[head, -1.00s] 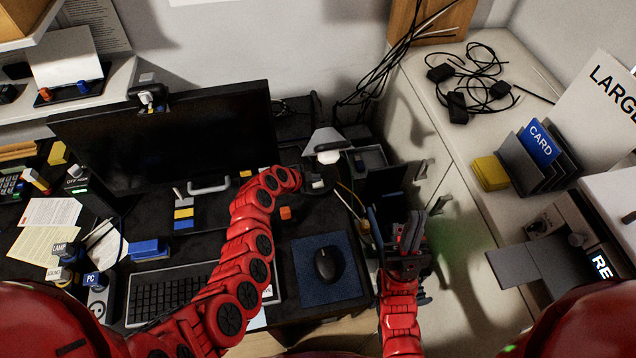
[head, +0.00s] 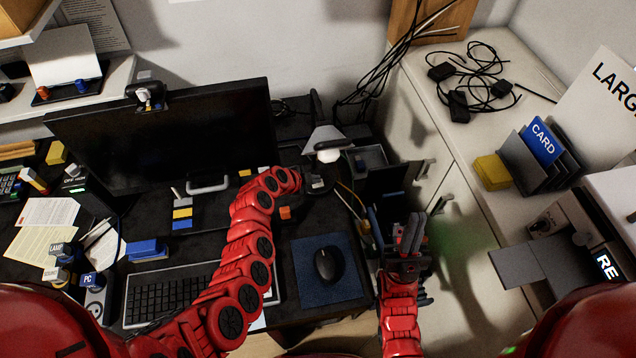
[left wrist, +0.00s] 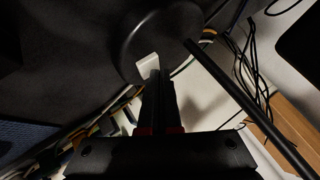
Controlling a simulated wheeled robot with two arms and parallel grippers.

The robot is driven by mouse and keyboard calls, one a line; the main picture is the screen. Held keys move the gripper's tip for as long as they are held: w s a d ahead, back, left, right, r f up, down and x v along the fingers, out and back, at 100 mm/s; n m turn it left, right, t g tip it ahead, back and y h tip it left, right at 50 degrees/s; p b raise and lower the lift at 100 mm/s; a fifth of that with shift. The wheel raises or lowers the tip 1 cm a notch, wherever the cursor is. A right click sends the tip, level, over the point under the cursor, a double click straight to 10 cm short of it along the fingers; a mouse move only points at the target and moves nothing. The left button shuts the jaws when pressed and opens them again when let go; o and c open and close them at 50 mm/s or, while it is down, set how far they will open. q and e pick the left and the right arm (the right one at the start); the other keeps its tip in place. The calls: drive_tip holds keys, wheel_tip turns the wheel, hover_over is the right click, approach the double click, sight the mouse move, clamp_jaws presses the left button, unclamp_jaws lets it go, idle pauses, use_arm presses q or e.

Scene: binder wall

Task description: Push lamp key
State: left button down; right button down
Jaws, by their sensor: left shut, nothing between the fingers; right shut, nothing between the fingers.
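The desk lamp (head: 325,142) stands on the desk right of the monitor, with a pale bulb under its shade. In the left wrist view its round dark base (left wrist: 145,28) fills the upper middle, with a small white key (left wrist: 147,62) near its edge. My left gripper (left wrist: 153,78) is shut and empty, its tips right at the white key; I cannot tell whether they touch or press it. In the head view my left gripper (head: 316,184) is small, beside the lamp base. My right gripper (head: 411,232) is shut and empty, pointing up, right of the desk.
The monitor (head: 165,135) stands left of the lamp. The mouse (head: 329,264) lies on a blue mat, right of the keyboard (head: 170,295). A dark lamp arm (left wrist: 245,105) crosses the wrist view close by. Tags reading LAMP (head: 57,249) and PC (head: 90,279) are at the lower left.

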sight(314, 185)
idle(0.3)
use_arm(q)
drive_tip(key=shift+r, duration=0.85)
drive_tip(key=shift+r, duration=0.1)
drive_tip(key=shift+r+p, duration=0.3)
drive_tip(key=shift+p, duration=0.05)
drive_tip(key=shift+r+p, duration=0.4)
drive_tip(key=shift+r, duration=2.2)
